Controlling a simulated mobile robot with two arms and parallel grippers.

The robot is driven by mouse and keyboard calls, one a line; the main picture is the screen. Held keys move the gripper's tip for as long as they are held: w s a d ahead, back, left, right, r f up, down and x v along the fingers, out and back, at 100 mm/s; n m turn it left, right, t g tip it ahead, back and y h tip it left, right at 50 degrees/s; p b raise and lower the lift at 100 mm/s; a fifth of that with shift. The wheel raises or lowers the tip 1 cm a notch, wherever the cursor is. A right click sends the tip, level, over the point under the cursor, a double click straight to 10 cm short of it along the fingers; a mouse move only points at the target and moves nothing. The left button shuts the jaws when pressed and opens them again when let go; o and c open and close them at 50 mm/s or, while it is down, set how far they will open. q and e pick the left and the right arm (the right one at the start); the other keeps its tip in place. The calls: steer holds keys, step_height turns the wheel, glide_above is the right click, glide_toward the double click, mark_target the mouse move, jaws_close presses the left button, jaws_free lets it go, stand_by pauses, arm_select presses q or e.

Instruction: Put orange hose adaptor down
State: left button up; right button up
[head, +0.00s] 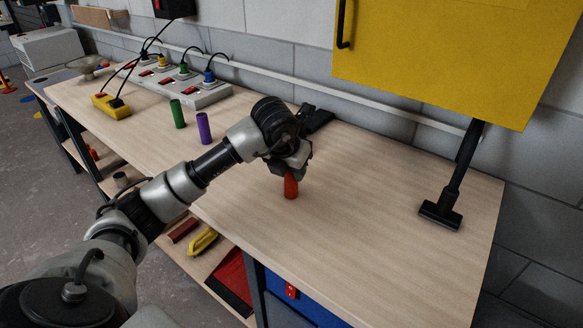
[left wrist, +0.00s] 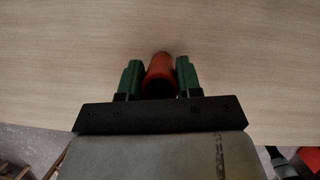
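The orange hose adaptor (head: 291,188) is a short upright tube at my left gripper (head: 290,174), over the front part of the wooden bench (head: 380,235). In the left wrist view the adaptor (left wrist: 159,67) is between the two green fingers of the left gripper (left wrist: 159,78), which are close against its sides. The gripper looks shut on it. Its lower end is at or just above the bench top; I cannot tell whether it touches. The adaptor's upper end is hidden by the gripper in the head view. My right gripper is not in view.
A green tube (head: 177,114) and a purple tube (head: 203,127) stand to the left. Behind them is a power strip (head: 200,96) with plugs. A yellow cabinet (head: 455,55) overhangs the back right, and a black T-footed tool (head: 440,214) stands below it. The front right bench is clear.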

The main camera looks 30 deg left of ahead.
arm_select(q)
steer(key=o, duration=0.4)
steer(key=shift+r, duration=0.25)
steer(key=v, duration=1.1)
steer(key=shift+s+r, duration=0.15)
steer(key=shift+r, duration=0.2)
